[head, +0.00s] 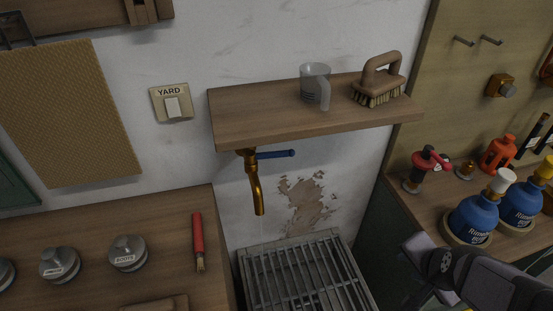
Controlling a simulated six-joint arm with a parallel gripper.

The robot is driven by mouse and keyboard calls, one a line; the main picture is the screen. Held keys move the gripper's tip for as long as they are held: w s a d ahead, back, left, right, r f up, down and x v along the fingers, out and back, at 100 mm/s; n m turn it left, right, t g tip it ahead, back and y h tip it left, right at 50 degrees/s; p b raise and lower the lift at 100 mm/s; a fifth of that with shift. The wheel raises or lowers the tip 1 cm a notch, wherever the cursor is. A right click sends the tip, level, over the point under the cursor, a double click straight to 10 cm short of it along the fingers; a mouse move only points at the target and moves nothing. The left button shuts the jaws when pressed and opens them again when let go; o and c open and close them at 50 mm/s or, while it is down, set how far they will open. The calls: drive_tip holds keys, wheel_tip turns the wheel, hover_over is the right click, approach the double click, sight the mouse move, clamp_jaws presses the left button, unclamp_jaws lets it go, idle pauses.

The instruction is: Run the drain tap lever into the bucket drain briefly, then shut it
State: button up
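The drain tap is a brass spout (257,188) on the wall under the wooden shelf, bending down. Its blue lever (276,154) sticks out to the right, about level, near the top of the spout. I cannot see any water at the spout's end. The bucket drain (333,258) is a grey metal grate in a square frame, below and a little right of the spout. Part of my arm shows at the bottom right, clear of the lever. My gripper is not in the picture.
The shelf (235,121) juts out above the tap, holding a clear jug (315,82) and a brush (380,80). A red-handled brush (198,240) lies on the left counter. Blue bottles (474,219) stand on the right counter. The space before the lever looks clear.

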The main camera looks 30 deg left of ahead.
sight(274, 156)
drive_tip(key=w+a+r+m+t+y+p, duration=0.1)
drive_tip(key=w+a+r+t, duration=0.1)
drive_tip(key=a+r, duration=0.35)
drive_tip(key=w+a+r+m+t+y, duration=0.1)
drive_tip(key=w+a+r+t+y, duration=0.1)
drive_tip(key=a, duration=0.7)
drive_tip(key=w+a+r+m+t+y+p, duration=0.1)
drive_tip(key=w+a+r, duration=0.15)
drive_tip(key=a, duration=0.55)
drive_tip(key=s+a+r+m+t, duration=0.1)
drive_tip(key=s+a+r, duration=0.1)
drive_tip(key=s+a, duration=0.1)
drive_tip(key=s+a+r+m+t, duration=0.1)
drive_tip(key=s+a+r+m, duration=0.1)
drive_tip(key=s+a, duration=0.2)
drive_tip(key=s+a+r+m+t+p, duration=0.1)
drive_tip(key=s+a+r+t, duration=0.1)
drive_tip(key=s+a+r, duration=0.1)
drive_tip(key=shift+s+a+m+h, duration=0.3)
drive_tip(key=shift+s+a+h, duration=0.1)
drive_tip(key=shift+s+a, duration=0.2)
drive_tip(key=shift+t, duration=0.3)
drive_tip(key=shift+p+x, duration=0.4)
drive_tip(key=shift+x, duration=2.85)
drive_tip(key=shift+a+f, duration=0.1)
clamp_jaws()
